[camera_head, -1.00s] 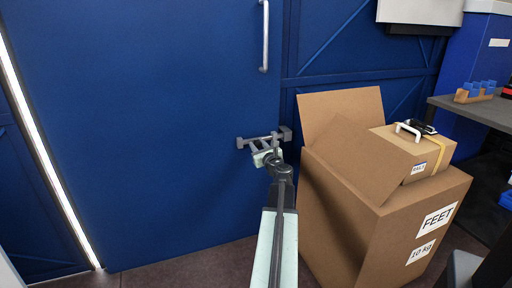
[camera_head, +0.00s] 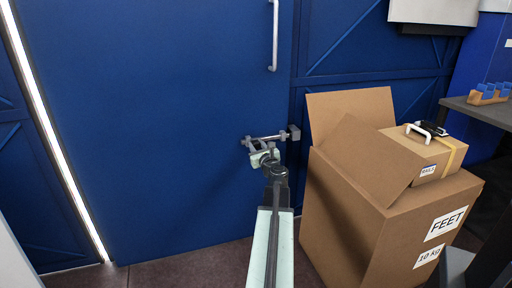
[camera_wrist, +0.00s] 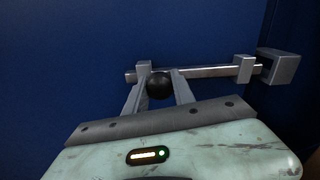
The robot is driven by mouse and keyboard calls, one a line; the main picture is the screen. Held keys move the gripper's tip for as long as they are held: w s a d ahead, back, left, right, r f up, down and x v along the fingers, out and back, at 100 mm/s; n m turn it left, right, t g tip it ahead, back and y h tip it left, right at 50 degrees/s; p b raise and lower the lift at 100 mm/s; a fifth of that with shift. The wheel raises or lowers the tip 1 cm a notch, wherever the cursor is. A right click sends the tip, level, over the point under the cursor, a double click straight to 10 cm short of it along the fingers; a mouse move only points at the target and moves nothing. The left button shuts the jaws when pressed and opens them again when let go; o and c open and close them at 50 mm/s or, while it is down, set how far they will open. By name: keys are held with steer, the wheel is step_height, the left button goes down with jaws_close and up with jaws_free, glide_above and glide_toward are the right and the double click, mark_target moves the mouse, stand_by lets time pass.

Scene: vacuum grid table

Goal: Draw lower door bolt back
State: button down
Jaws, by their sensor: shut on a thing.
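The lower door bolt (camera_head: 270,137) is a grey metal rod lying level across the right edge of the blue door (camera_head: 180,120). In the wrist view its bar (camera_wrist: 205,71) passes through a guide bracket (camera_wrist: 244,68), and its right end is close to the keeper (camera_wrist: 280,66). I cannot tell whether the tip is still inside the keeper. A round black knob (camera_wrist: 159,85) sits on the rod's left part. My gripper (camera_wrist: 162,92) is shut on the knob, one finger on each side. It also shows in the head view (camera_head: 262,151).
A large open cardboard box (camera_head: 355,220) marked FEET stands right of my arm, with a smaller box (camera_head: 425,155) on it. A vertical door handle (camera_head: 274,35) is above the bolt. Brown floor (camera_head: 185,268) shows in front of the door.

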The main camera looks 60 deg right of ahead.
steer(key=c, duration=1.1)
jaws_free()
steer(key=shift+w+a, duration=0.35)
steer(key=shift+w, duration=0.1)
steer(key=shift+o, duration=0.2)
steer(key=shift+s+d, duration=0.15)
steer(key=shift+s, duration=0.05)
steer(key=shift+s, duration=0.25)
steer(key=v, duration=0.7)
steer(key=shift+a, duration=0.25)
